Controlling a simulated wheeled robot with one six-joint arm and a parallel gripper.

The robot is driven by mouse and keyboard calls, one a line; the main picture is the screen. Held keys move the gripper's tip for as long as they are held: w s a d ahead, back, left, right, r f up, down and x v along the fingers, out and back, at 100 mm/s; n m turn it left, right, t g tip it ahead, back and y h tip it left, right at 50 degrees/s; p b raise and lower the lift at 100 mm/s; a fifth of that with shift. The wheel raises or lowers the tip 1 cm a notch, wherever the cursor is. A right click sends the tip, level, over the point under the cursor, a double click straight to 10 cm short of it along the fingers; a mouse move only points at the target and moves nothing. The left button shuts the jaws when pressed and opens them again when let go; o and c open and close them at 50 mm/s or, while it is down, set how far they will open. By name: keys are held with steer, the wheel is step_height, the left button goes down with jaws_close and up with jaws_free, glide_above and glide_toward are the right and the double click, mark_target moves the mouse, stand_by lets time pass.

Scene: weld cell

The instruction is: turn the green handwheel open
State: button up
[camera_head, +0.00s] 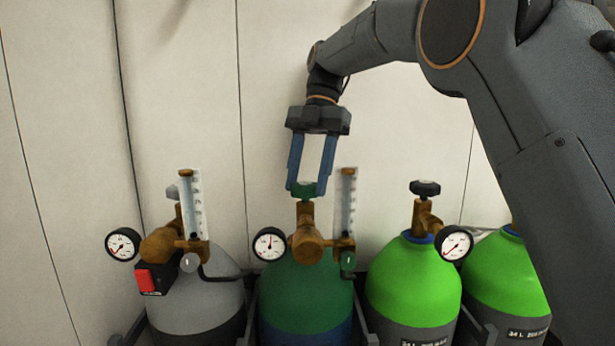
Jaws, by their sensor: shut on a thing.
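The green handwheel (304,190) sits on top of the brass valve (307,213) of the dark green cylinder (300,283). My gripper (306,187) comes down from above with its two blue fingers on either side of the handwheel. It is shut on the handwheel. The fingertips cover the wheel's left and right edges. A round gauge (269,244) is at the left of the brass regulator (306,243), with its needle pointing about straight up. A clear flow tube (345,203) stands upright just right of the handwheel.
At left is a grey cylinder (212,296) with a grey handwheel, gauge (122,244), flow tube (191,205) and red-and-black box (151,279). At right are bright green cylinders (413,280), one with a black handwheel (425,188). A pale panelled wall (185,80) stands behind.

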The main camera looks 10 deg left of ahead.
mark_target(307, 182)
stand_by(0.3)
steer(key=o, duration=1)
steer(key=shift+o, duration=0.2)
steer(key=shift+r, duration=0.1)
step_height(307, 182, up, 8)
steer(key=shift+r+p, duration=0.1)
steer(key=shift+p, duration=0.25)
steer(key=shift+r+p, duration=0.85)
steer(key=shift+p, duration=0.3)
